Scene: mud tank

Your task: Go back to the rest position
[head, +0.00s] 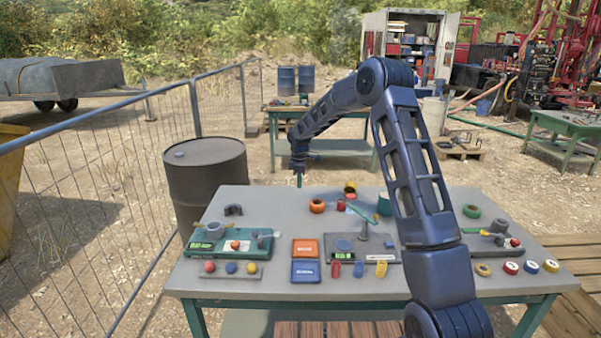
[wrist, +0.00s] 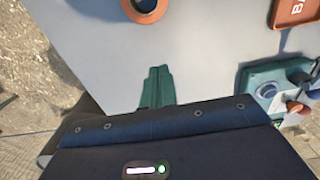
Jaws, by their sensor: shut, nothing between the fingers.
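My gripper (head: 299,181) is in the air above the back edge of the grey table (head: 270,200), pointing down, with my arm reaching over from the right. Its green fingers are together and empty. In the wrist view the closed fingertips (wrist: 158,72) show over bare grey tabletop, apart from any object. An orange ring-shaped part (head: 317,206) lies near the gripper on the table; an orange round part (wrist: 145,8) shows at the top edge of the wrist view.
The table holds a green device (head: 229,246), an orange box (head: 305,248), a blue box (head: 305,271) and several coloured rings and knobs. A dark barrel (head: 206,185) stands at the table's left, beside a mesh fence (head: 100,165). Another green table (head: 335,147) stands behind.

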